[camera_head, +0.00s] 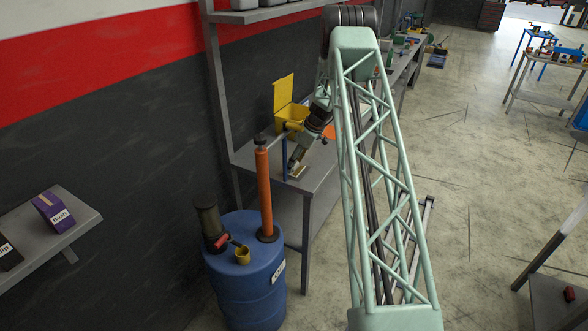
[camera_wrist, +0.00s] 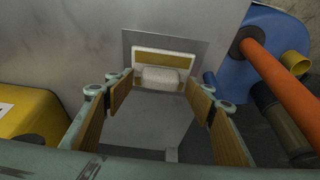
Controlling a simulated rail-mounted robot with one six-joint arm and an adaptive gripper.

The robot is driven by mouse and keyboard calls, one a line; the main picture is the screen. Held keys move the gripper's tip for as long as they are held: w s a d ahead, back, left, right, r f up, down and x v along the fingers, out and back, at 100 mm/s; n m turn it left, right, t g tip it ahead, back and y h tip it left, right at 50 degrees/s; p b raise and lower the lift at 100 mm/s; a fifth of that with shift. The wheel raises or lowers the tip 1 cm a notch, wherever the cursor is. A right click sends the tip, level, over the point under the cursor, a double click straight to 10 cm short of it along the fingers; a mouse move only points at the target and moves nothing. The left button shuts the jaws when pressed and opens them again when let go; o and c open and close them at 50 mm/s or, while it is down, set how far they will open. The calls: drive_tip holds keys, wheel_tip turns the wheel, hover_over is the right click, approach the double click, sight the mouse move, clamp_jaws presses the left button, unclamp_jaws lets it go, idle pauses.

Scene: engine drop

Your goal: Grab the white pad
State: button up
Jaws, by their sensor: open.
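The white pad (camera_wrist: 160,77) lies on the grey bench top (camera_wrist: 75,50), against a tan and white piece (camera_wrist: 180,61) on a darker square plate. In the wrist view it is between and just beyond the fingertips of my gripper (camera_wrist: 163,92). My gripper is open, with tan finger pads on both sides, and nothing is held. In the head view my gripper (camera_head: 297,160) points down at the near end of the bench, above a tan patch. The white pad cannot be made out clearly there.
A blue barrel (camera_head: 245,285) stands in front of the bench, with an orange pump tube (camera_head: 264,190) and a small yellow cup (camera_head: 242,255). An open yellow box (camera_head: 290,115) stands behind my gripper. A shelf with a purple box (camera_head: 53,211) is at left.

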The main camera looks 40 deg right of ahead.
drive_tip(key=shift+w+f, duration=0.15)
drive_tip(key=shift+f, duration=0.2)
drive_tip(key=shift+c, duration=0.4)
drive_tip(key=c, duration=0.9)
drive_tip(key=shift+r+b, duration=0.2)
drive_tip(key=shift+b, duration=0.5)
